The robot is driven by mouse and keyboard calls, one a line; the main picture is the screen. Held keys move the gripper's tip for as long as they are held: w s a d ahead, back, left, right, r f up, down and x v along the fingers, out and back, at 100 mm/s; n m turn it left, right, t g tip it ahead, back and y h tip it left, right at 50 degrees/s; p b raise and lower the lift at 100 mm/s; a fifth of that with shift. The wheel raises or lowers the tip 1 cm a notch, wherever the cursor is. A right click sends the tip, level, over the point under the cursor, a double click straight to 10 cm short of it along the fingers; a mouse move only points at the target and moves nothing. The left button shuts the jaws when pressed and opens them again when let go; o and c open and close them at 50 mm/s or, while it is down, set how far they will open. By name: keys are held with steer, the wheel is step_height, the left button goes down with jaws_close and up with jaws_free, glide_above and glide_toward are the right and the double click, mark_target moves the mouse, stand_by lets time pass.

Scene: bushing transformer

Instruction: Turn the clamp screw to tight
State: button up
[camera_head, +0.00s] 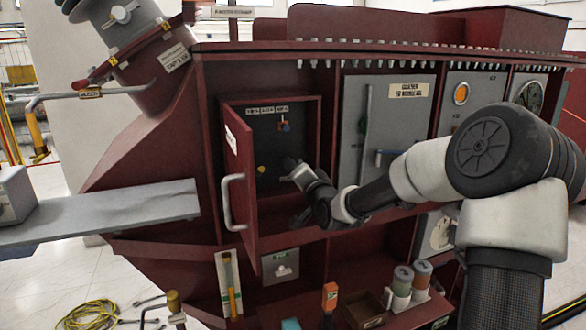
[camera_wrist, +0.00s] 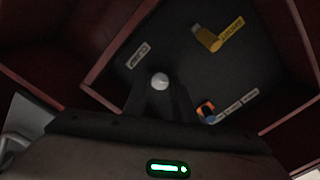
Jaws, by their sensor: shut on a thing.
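The clamp screw (camera_wrist: 160,82) shows in the wrist view as a small round pale head against the dark panel inside the open cabinet. My gripper (camera_wrist: 160,90) has its two dark fingers on either side of it, shut on it. In the head view my gripper (camera_head: 291,164) reaches into the cabinet from the right, and its fingers and hand hide the screw there. A small white label (camera_wrist: 138,55) sits just beyond the screw in the wrist view. I cannot read how far the screw is turned.
The red cabinet door (camera_head: 240,185) stands open on the left, with a grey handle. The panel also bears a yellow lever (camera_wrist: 207,38) and an orange and blue part (camera_wrist: 206,111). Red cabinet walls surround my gripper closely. Jars (camera_head: 402,281) stand on a lower shelf.

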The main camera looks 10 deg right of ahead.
steer(key=m+p, duration=0.1)
steer(key=m, duration=0.4)
steer(key=shift+m, duration=0.3)
stand_by(0.4)
steer(key=o, duration=1)
steer(key=shift+o, duration=0.2)
steer(key=shift+s, duration=0.1)
steer(key=s+d+p, duration=0.1)
steer(key=s+d, duration=0.2)
steer(key=s, duration=1.4)
steer(key=shift+d+p, duration=0.15)
steer(key=shift+p, duration=0.25)
